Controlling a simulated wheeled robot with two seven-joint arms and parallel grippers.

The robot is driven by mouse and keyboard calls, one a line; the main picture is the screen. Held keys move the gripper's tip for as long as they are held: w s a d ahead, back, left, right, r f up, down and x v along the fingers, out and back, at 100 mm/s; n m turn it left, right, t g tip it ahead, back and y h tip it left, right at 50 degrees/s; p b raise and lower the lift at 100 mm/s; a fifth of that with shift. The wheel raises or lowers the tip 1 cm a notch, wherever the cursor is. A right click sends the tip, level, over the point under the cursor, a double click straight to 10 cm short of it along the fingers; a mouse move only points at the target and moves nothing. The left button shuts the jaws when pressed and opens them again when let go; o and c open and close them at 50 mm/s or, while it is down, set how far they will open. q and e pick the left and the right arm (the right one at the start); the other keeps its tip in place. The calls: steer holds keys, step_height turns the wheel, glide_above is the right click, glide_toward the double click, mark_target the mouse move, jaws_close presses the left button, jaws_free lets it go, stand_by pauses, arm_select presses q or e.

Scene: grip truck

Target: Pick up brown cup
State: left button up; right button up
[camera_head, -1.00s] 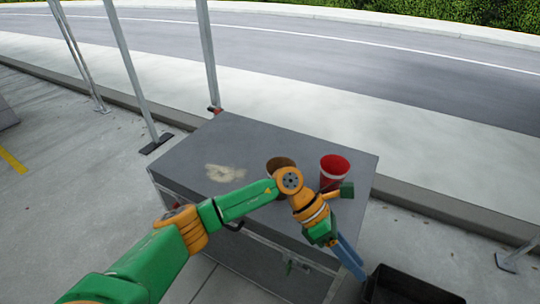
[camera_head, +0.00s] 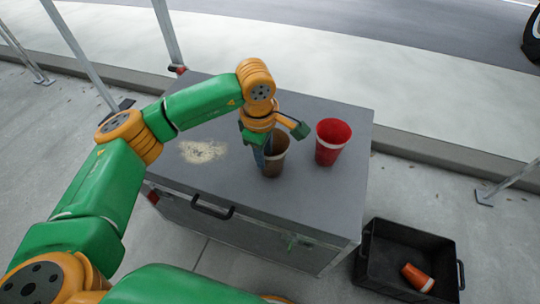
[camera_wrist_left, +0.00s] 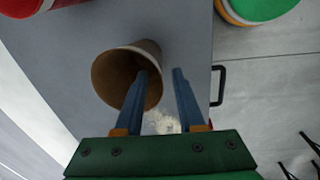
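The brown cup (camera_head: 278,163) stands upright on the grey case, with its mouth up. My left gripper (camera_head: 262,158) is over its left side, pointing down. In the left wrist view the brown cup (camera_wrist_left: 112,88) shows its open mouth. There, the blue fingers of my left gripper (camera_wrist_left: 160,73) are apart. One finger overlaps the cup's mouth and looks to be inside it; the other is outside, to the right. A gap remains between fingers and cup wall, and I cannot tell whether either touches. My right gripper is not in view.
A red cup (camera_head: 330,151) with a white band stands close right of the brown cup. The grey case (camera_head: 315,205) has a pale stain (camera_head: 202,151) on top. A black bin (camera_head: 375,265) on the ground holds an orange cup (camera_head: 417,277). Metal posts stand behind.

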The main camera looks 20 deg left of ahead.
arm_select(q)
steer(key=f, duration=0.3)
steer(key=w+f, duration=0.1)
steer(key=f, duration=0.1)
steer(key=shift+a+f, duration=0.25)
steer(key=shift+f, duration=0.05)
jaws_close()
